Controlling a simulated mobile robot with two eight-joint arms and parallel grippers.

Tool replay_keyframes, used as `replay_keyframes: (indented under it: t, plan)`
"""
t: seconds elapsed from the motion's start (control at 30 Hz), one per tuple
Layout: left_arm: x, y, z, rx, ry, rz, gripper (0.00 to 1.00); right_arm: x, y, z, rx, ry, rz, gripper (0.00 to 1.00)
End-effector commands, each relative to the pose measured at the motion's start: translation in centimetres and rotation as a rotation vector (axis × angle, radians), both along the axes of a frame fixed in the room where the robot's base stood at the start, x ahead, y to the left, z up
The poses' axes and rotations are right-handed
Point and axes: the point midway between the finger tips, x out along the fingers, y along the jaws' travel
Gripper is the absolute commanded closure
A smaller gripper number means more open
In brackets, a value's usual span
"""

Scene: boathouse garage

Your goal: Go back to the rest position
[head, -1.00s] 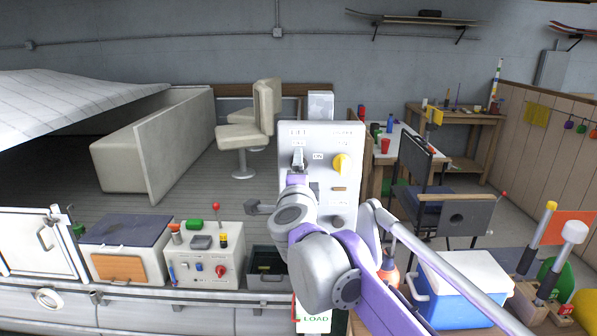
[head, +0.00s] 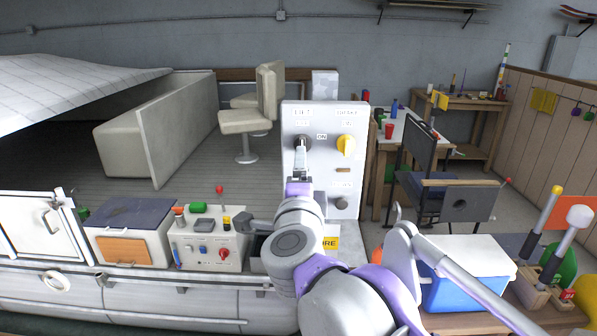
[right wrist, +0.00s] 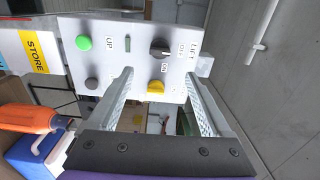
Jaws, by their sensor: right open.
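A pale control panel (head: 324,120) stands upright mid-view. Its dark lift knob (head: 303,142) is at upper left and its yellow knob (head: 346,146) at upper right. My right gripper (head: 301,160) is in front of the panel, just below the lift knob in the picture. In the right wrist view my right gripper (right wrist: 160,76) has its two fingers spread with nothing between them but the panel behind. The dark knob (right wrist: 160,48), yellow knob (right wrist: 156,87) and green UP button (right wrist: 83,42) show there, apart from the fingers. My left gripper is not in view.
A blue cooler (head: 463,287) is close on the right. A chair (head: 458,202) stands behind it. A yellow STORE label (right wrist: 36,51) is by the panel.

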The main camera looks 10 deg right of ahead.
Motion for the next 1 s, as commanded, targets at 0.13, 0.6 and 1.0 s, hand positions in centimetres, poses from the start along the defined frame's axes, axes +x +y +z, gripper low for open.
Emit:
replay_keyframes:
  t: [0.13,0.6,1.0]
  plan:
    - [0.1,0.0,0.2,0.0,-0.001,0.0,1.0,-0.1,0.8,-0.6,-0.075,0.005,0.07,0.17]
    - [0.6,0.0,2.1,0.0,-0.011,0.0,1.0,-12.1,4.2,-24.6,-0.992,0.522,0.81,0.17]
    - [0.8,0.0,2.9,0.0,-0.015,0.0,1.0,-24.1,-3.3,-37.9,-1.27,1.048,1.05,0.17]
